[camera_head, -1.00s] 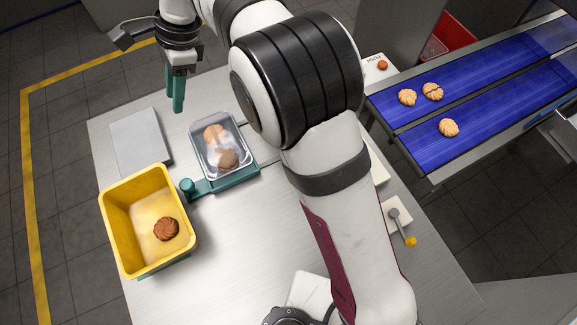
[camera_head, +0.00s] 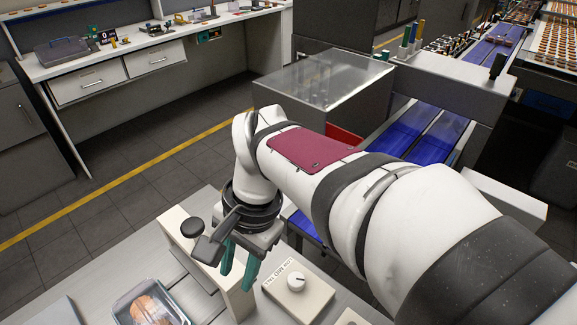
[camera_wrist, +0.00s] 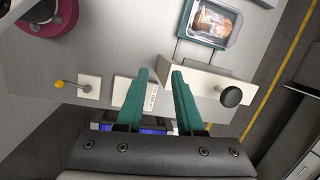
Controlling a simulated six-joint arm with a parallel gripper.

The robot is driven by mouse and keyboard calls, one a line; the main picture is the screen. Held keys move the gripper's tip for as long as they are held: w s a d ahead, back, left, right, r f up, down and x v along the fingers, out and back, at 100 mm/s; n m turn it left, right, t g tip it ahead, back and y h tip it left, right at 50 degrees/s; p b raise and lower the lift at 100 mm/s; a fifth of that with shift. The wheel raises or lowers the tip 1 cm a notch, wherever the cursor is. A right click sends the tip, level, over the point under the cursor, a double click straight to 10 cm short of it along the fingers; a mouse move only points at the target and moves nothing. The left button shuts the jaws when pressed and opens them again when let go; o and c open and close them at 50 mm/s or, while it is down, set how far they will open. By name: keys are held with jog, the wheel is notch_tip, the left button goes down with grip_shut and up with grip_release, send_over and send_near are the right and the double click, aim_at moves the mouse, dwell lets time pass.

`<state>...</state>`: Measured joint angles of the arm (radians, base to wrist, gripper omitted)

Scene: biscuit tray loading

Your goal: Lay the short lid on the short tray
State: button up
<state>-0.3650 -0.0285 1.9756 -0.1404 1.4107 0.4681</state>
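A clear tray with a teal edge (camera_head: 122,309) holds biscuits at the bottom left of the head view, cut off by the frame. It also shows in the wrist view (camera_wrist: 183,37) at the top, with a glossy clear surface. I cannot tell whether a lid lies on it. A flat grey plate (camera_head: 60,313) shows partly at the head view's bottom left edge; I cannot tell if it is the short lid. My gripper (camera_head: 234,286) points down with its teal fingers apart and nothing between them. In the wrist view my gripper (camera_wrist: 160,74) is beside the beige block, away from the tray.
A beige block (camera_head: 205,262) with a black knob (camera_head: 192,228) stands between tray and gripper. A dial box (camera_head: 310,292) is right of the gripper. A yellow-ended lever (camera_wrist: 60,84) sits on a pale plate. The blue conveyor (camera_head: 405,130) lies behind.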

jog(key=s+d+f+n, duration=0.1)
jog(key=s+d+f, duration=0.1)
jog(key=s+d, duration=0.6)
jog(key=shift+d+f, duration=0.15)
jog(key=shift+d, duration=0.45)
jog(key=s+d+f, duration=0.2)
jog(key=s+d, duration=0.1)
jog(key=s, duration=0.2)
jog(key=shift+f+t+h, duration=0.3)
jog(key=shift+h, duration=0.1)
